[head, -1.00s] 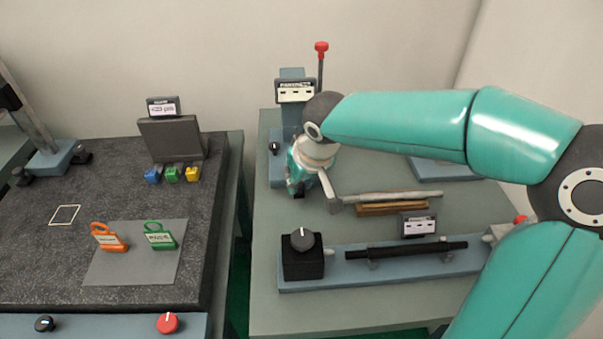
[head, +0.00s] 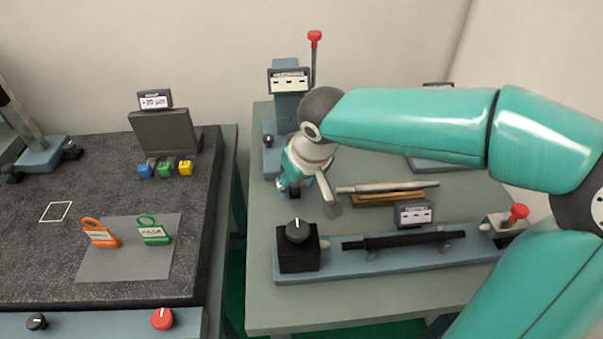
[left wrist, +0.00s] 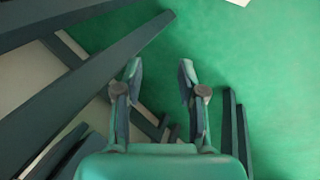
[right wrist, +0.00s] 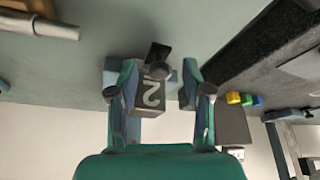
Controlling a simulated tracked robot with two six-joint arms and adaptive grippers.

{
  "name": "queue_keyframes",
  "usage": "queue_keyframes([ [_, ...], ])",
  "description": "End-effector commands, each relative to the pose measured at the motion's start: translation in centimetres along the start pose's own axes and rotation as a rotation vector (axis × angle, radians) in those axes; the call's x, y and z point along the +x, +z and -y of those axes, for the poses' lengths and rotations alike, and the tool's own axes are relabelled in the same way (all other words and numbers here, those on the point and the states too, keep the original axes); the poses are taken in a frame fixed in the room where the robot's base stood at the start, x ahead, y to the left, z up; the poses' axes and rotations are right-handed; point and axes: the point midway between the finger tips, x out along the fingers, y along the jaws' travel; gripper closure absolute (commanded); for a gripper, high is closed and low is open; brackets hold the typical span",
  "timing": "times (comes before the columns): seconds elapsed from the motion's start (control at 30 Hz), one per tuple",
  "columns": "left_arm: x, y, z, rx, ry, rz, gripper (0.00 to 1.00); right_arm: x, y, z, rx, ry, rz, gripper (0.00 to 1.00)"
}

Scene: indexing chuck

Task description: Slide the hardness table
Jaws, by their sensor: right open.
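The hardness tester (head: 290,108) is a blue-grey column with a small display (head: 289,81) and a red-knobbed lever (head: 315,40), at the back left of the right-hand bench. My right gripper (head: 284,187) is low in front of its base, pointing down at the bench. In the right wrist view a dark block marked "2" (right wrist: 152,95), with a dark round knob (right wrist: 158,69), lies between the open fingers of my right gripper (right wrist: 160,76); I cannot tell whether they touch it. My left gripper (left wrist: 160,75) is open and empty above the green floor.
A bench centre (head: 390,261) with a black bar (head: 405,240) lies in front. A metal rod (head: 390,187) rests on a wooden block, right of my gripper. A dark granite plate (head: 60,240) with orange and green tags stands left, across a gap.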

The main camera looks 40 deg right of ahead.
Motion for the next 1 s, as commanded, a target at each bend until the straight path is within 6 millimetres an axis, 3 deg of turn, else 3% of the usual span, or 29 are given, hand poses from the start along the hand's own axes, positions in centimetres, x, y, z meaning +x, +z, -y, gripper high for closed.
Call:
queue_keyframes([
  [0.17,0.0,0.0,0.0,0.0,0.0,0.0,0.6,-2.0,-0.1,0.1,-0.001,-0.002,-0.006,0.51],
  [0.6,0.0,0.0,0.0,0.0,0.0,0.001,0.6,-10.1,0.0,0.1,-0.001,-0.003,-0.004,0.51],
  [0.8,0.0,0.0,0.0,0.0,0.0,0.001,0.6,-11.6,0.1,0.0,-0.001,-0.002,0.0,0.51],
  [1.0,0.0,0.0,0.0,0.0,0.0,0.001,0.6,-11.7,0.2,0.0,0.0,-0.001,0.001,0.51],
])
